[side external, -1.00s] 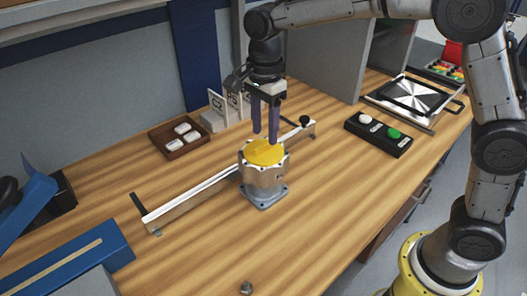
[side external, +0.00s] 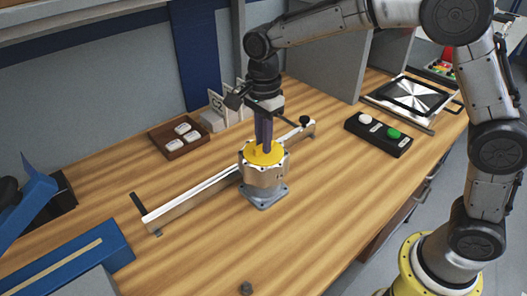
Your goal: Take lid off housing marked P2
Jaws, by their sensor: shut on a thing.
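One metal housing (side external: 263,184) stands upright on the bench, with a square flange at its base. A yellow lid (side external: 251,158) sits on top of it. My gripper (side external: 265,149) points straight down over the middle of the lid. Its fingers are close together and shut on the lid, seemingly at a raised part in the middle. The grip point itself is hidden by the fingers. The lid still lies in the housing's top. A mark on the housing's side is too small to read.
A metal rail (side external: 190,203) runs behind the housing. A brown tray (side external: 174,138) with white blocks and upright marked cards (side external: 217,105) stand behind. A black box with white and green buttons (side external: 379,135) is to the right. The front bench is mostly clear, with a nut (side external: 246,288).

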